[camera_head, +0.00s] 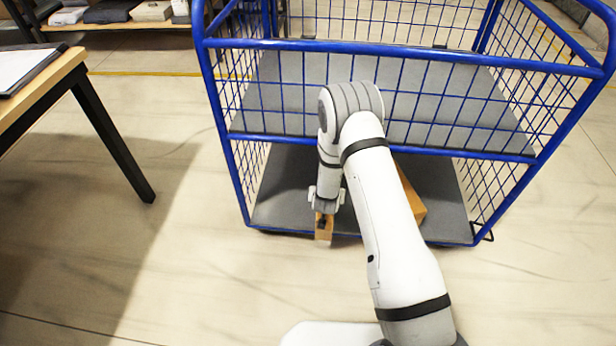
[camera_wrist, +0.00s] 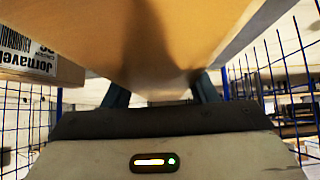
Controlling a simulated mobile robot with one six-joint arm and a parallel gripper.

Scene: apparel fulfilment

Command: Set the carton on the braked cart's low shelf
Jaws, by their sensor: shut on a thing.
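My gripper (camera_head: 325,214) is shut on a brown carton (camera_head: 323,236), low at the cart's front edge. Only a narrow side of this carton shows below the gripper in the head view. In the wrist view the carton (camera_wrist: 150,35) fills the top, between the two fingers (camera_wrist: 162,92). The blue mesh cart has a dark grey low shelf (camera_head: 285,190). The held carton overlaps the shelf's front edge in the picture; I cannot tell whether it touches the shelf.
Another brown carton (camera_head: 412,205) is on the low shelf, partly hidden by my arm. A labelled carton (camera_wrist: 38,58) shows at left in the wrist view. The cart's grey upper shelf (camera_head: 275,95) looks empty. A table (camera_head: 50,80) stands at left.

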